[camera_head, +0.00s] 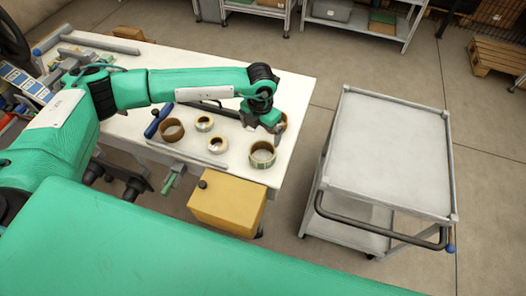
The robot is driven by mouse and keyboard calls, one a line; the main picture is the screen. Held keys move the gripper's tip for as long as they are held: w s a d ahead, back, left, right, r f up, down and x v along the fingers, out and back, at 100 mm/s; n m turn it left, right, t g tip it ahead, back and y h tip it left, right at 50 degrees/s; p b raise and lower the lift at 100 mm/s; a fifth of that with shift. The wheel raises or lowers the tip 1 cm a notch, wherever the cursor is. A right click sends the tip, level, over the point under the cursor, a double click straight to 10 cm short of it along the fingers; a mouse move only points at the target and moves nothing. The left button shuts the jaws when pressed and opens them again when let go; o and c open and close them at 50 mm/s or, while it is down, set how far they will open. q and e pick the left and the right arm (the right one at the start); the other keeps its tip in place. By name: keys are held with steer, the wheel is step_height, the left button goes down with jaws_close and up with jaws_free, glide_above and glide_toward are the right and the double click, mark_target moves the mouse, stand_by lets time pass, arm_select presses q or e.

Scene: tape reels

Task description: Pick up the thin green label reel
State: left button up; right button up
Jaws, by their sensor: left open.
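My left gripper (262,123) is open above the right end of the white table, pointing down, with no reel seen between its fingers. A tan reel (283,121) is partly hidden behind it. A wider brown-rimmed reel (262,147) lies just in front of it. Two small pale reels, one nearer (211,149) and one farther (199,127), and a brown reel (164,131) lie to its left. My right gripper is out of view.
The white table (300,85) also holds a blue-handled tool (152,129) left of the reels. A yellow box (226,207) sits at its front edge. A grey cart (385,150) with an empty top stands to the right, across a floor gap.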

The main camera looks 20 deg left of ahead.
arm_select(q)
steer(key=p, duration=0.1)
glide_above(262, 158)
steer(key=f, duration=0.6)
steer(key=shift+a, duration=0.2)
steer(key=shift+f+p, duration=0.25)
steer(key=shift+p, duration=0.15)
steer(key=f+p, duration=0.1)
steer(key=f, duration=0.2)
steer(key=shift+s+d+f+p, duration=0.1)
steer(key=shift+d+f+p, duration=0.15)
steer(key=shift+p, duration=0.15)
steer(key=shift+f, duration=0.7)
steer(key=c, duration=0.9)
